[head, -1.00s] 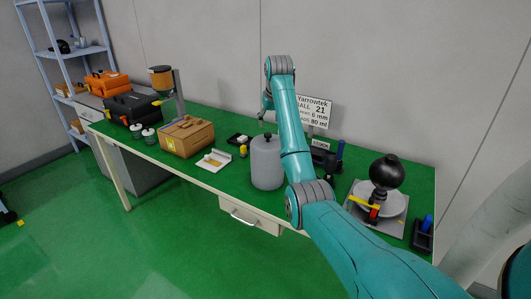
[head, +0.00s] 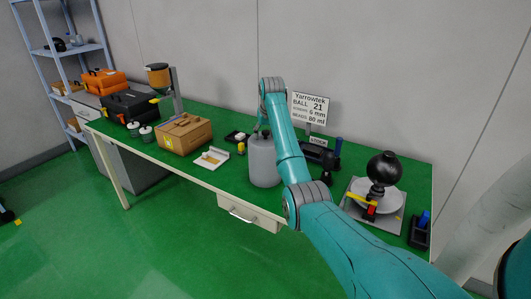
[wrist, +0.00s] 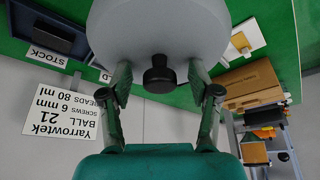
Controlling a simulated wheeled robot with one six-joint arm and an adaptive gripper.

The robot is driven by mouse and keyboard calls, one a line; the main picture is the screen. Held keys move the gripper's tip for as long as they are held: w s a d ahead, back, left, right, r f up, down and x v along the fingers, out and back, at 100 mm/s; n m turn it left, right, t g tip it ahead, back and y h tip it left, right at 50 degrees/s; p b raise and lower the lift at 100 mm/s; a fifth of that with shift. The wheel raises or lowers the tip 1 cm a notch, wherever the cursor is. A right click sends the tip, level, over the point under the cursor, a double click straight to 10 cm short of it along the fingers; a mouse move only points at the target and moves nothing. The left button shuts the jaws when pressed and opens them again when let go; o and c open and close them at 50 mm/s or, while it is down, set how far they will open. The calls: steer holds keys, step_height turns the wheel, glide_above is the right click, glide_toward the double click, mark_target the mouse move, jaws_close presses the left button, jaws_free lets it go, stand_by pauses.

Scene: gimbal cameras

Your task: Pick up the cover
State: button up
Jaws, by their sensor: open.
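The cover appears to be the grey cylinder (head: 264,163) with a rounded top, standing on the green bench in the head view. In the wrist view, its pale grey body (wrist: 160,28) fills the top middle, and its black knob (wrist: 160,76) points toward the camera. My gripper (wrist: 160,70) is open, with one finger on each side of the knob and a visible gap on both sides. In the head view, my gripper (head: 262,126) is at the cover's top, and the knob is hard to see there.
On the bench left of the cover are a small white tray (head: 211,157), a cardboard box (head: 184,134) and a black case (head: 130,107). A sign (head: 311,107) stands behind. A black ball on a stand (head: 383,168) is at the right.

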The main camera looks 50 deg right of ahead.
jaws_close()
